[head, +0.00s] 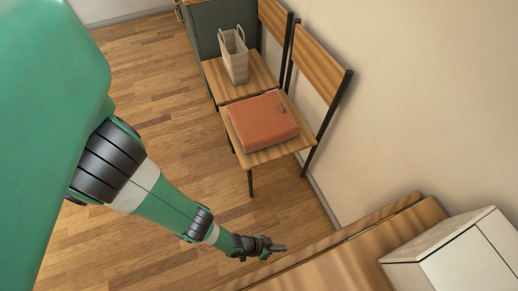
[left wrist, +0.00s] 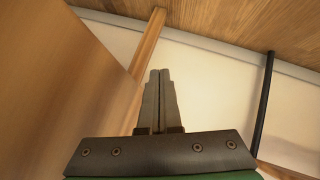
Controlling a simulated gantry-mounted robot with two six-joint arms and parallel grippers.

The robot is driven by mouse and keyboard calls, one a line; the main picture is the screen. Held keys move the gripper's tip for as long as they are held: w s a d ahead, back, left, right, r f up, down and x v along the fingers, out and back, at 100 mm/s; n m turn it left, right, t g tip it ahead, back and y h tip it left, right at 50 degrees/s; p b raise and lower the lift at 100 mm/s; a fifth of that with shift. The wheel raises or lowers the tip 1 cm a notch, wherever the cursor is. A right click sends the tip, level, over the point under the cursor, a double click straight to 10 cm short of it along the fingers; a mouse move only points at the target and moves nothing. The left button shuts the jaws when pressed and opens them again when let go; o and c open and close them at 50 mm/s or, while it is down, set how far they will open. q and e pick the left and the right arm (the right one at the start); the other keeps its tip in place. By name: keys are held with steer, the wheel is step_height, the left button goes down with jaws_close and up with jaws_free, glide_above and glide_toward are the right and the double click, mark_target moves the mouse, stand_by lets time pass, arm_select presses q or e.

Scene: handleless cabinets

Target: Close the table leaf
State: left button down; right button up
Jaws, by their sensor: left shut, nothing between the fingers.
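The wooden table (head: 365,258) fills the lower right of the head view. A narrow wooden strip along its far-left edge, beyond a dark seam, looks like the table leaf (head: 345,232); its angle is hard to tell. My left gripper (head: 281,247) is shut and empty, just off that edge on the floor side. In the left wrist view its fingers (left wrist: 160,75) are together, and a broad wooden panel (left wrist: 70,80) is close on the left, partly behind them. I cannot tell whether they touch it. My right gripper is not in view.
A white box-like unit (head: 465,258) stands on the table. Beyond the table, against the wall, are two chairs, one with an orange case (head: 262,122), one with a beige bag (head: 234,57). A dark cabinet (head: 215,25) stands behind. The wooden floor (head: 150,75) is open.

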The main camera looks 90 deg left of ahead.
arm_select(q)
steer(key=s+a, duration=0.7)
steer(key=s, duration=0.3)
steer(key=shift+a, duration=0.15)
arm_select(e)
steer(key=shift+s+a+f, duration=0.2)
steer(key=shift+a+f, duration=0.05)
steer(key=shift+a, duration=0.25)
